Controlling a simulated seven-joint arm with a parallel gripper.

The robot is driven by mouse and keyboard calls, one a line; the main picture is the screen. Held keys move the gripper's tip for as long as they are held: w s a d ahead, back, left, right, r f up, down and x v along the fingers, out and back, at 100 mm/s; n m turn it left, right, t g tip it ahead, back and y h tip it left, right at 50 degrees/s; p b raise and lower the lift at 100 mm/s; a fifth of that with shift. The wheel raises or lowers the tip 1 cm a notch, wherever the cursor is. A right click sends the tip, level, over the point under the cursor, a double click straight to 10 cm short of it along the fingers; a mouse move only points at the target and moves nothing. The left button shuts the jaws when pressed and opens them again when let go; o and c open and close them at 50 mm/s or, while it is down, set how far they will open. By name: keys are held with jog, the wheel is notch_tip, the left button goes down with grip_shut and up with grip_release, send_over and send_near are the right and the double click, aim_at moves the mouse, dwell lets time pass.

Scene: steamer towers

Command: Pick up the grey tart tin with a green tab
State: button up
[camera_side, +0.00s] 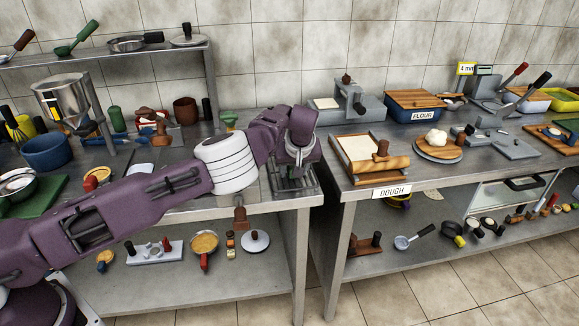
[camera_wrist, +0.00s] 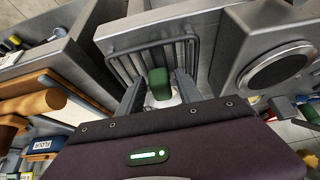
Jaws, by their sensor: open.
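In the wrist view a green tab (camera_wrist: 158,82) stands up between the two fingers of my gripper (camera_wrist: 158,92). A small patch of pale grey tin (camera_wrist: 170,100) shows below it; the rest is hidden by the gripper body. The fingers are apart, one on each side of the tab, and I cannot tell whether either touches it. In the side view my gripper (camera_side: 292,168) points down over a wire rack at the right end of the left table. The tin is not clearly visible there.
The wire rack (camera_wrist: 122,62) has raised bars close to the fingers. A gap separates the left table from the right table, where a DOUGH label (camera_side: 392,191) and a wooden tray with a rolling pin (camera_side: 372,163) sit. A green-topped item (camera_side: 229,118) stands behind my arm.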

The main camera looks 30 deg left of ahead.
grip_shut()
jog(key=shift+r, duration=0.2)
jog(key=shift+r, duration=3.35)
